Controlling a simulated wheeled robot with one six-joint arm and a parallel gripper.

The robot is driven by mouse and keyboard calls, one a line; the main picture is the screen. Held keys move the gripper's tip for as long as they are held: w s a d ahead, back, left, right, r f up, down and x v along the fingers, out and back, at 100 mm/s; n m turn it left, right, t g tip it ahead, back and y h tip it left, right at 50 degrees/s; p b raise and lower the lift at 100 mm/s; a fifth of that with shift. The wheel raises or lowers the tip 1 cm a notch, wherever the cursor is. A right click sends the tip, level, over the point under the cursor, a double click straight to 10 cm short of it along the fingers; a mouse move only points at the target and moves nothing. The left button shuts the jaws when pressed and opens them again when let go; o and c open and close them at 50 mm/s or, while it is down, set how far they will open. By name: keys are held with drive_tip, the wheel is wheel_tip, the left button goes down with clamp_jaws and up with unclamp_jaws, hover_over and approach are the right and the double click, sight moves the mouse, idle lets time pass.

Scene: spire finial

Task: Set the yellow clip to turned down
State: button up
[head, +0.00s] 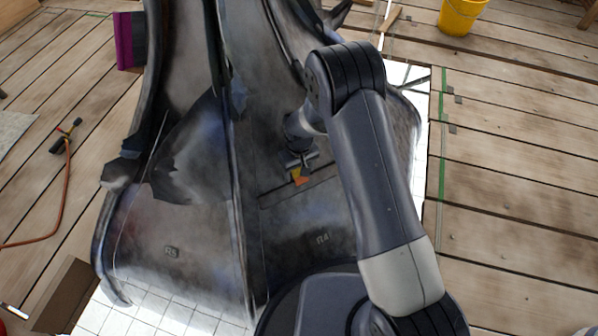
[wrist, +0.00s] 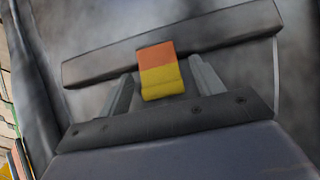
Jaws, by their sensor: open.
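The yellow clip (wrist: 160,75) shows in the wrist view with an orange upper band and a yellow lower part. It hangs over a grey bar or seam edge (wrist: 225,28). In the head view the clip (head: 299,176) sits on the dark metal panel of the spire finial (head: 190,225). My gripper (head: 300,160) is just above the clip in the head view. In the wrist view my gripper (wrist: 160,92) is open, with one finger on each side of the clip. I cannot tell whether the fingers touch it.
A yellow bucket (head: 461,14) stands on the wooden deck at the upper right. A torch with an orange hose (head: 67,150) lies at the left. A purple piece (head: 129,41) is at the upper left. A tall fin (head: 232,200) rises left of my gripper.

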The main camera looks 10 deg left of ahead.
drive_tip(key=shift+f, duration=0.15)
drive_tip(key=shift+c, duration=0.3)
drive_tip(key=c, duration=0.9)
drive_tip(key=shift+w+a+f+g+h, duration=0.2)
drive_tip(key=shift+g+h, duration=0.2)
drive_tip(key=shift+g, duration=0.2)
drive_tip(key=o, duration=1)
drive_tip(key=shift+c, duration=0.2)
drive_tip(key=shift+r, duration=0.1)
